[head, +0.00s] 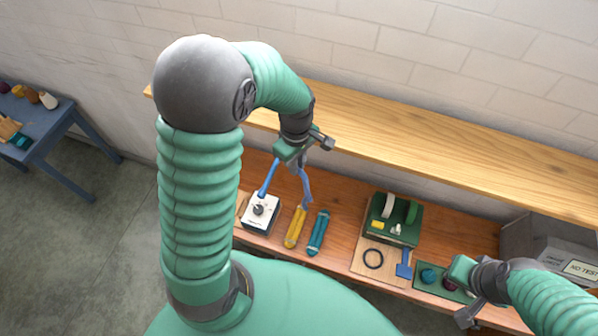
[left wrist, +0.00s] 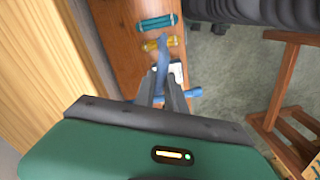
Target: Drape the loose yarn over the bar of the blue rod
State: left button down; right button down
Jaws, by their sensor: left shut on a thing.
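The loose yarn (head: 306,187) is a blue strand hanging below my left gripper (head: 302,164). Its lower part passes close to a yellow skein. My left gripper is shut on its upper part; in the left wrist view the yarn (left wrist: 162,56) extends from between the fingers (left wrist: 163,86). The blue rod (head: 268,178) rises by a white box, just left of the yarn. Its top is close to my gripper and partly hidden. In the left wrist view a blue piece of it (left wrist: 192,92) shows beside the fingers. My right gripper (head: 462,292) is at the lower right; its fingertips are unclear.
The white box (head: 261,212) has a dark knob. A yellow skein (head: 295,227) and a teal skein (head: 318,232) lie on the wooden bench. A green device (head: 394,220) stands farther right. A pale shelf (head: 420,137) runs above the bench, close behind my left gripper.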

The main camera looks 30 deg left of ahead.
pick_arm(q)
notch_tip(320, 180, up, 10)
jog(key=a, duration=0.1)
jog(key=shift+s, duration=0.15)
jog(key=shift+a+f, duration=0.1)
jog(key=shift+a, duration=0.05)
jog(key=s+a+f, duration=0.1)
jog(key=s+a, duration=0.2)
jog(key=a, duration=0.9)
jog(key=shift+a+f, duration=0.25)
jog(key=shift+a, duration=0.05)
notch_tip(320, 180, down, 10)
jog(key=a+b, duration=0.1)
jog(key=b, duration=0.4)
jog(key=shift+s+a+r, duration=0.2)
jog(key=shift+r, duration=0.05)
jog(key=shift+f, duration=0.1)
